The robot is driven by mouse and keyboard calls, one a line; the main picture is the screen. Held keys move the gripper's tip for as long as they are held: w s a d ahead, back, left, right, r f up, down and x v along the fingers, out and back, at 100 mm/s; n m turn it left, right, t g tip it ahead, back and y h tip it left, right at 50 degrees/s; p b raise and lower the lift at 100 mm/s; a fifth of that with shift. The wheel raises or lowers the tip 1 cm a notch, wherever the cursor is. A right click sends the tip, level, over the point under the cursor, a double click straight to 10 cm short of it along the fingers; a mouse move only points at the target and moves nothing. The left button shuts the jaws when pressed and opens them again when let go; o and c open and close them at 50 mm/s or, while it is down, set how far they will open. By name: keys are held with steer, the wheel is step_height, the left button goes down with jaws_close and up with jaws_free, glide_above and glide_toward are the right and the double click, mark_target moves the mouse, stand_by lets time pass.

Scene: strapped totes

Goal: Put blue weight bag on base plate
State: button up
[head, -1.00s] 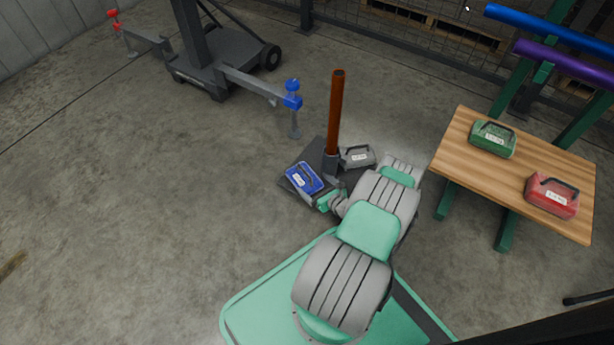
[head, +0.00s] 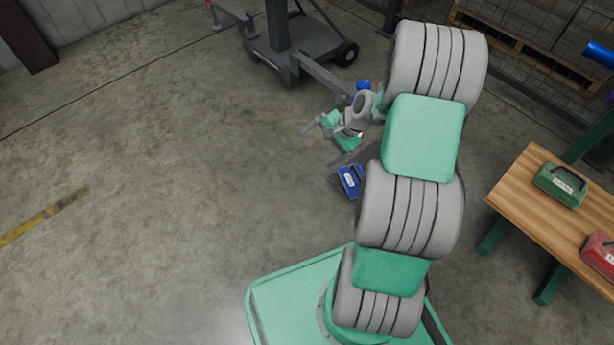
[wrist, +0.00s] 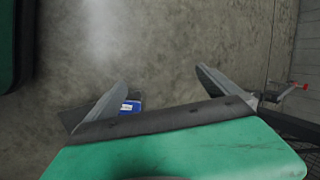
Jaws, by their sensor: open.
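The blue weight bag (head: 350,181) lies on the dark base plate (head: 369,157) on the floor, partly hidden behind my arm in the head view. The bag also shows small in the wrist view (wrist: 131,107), behind one finger, with the plate's dark edge (wrist: 72,119) beside it. My gripper (head: 312,142) is raised in the head view, above and to the left of the plate. Its fingers are spread in the wrist view (wrist: 162,88) with nothing between them. The post on the plate and the grey bag are hidden by my arm.
A wooden table (head: 522,192) at right carries a green weight bag (head: 561,185) and a red one (head: 600,255). A wheeled dark stand (head: 297,48) with a blue-clamped arm (head: 363,86) stands behind the gripper. The floor at left is clear.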

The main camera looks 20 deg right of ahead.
steer(key=s+a+r+n+g+h, duration=0.1)
steer(key=s+a+r+n, duration=0.5)
steer(key=s+r, duration=0.2)
steer(key=s+a+r+n+g+h, duration=0.1)
steer(key=s+a+r+n+h, duration=0.1)
steer(key=s+a+r+n, duration=0.4)
steer(key=s+r, duration=0.2)
steer(key=s, duration=0.3)
steer(key=shift+n+g+h, duration=0.3)
steer(key=shift+a, duration=0.15)
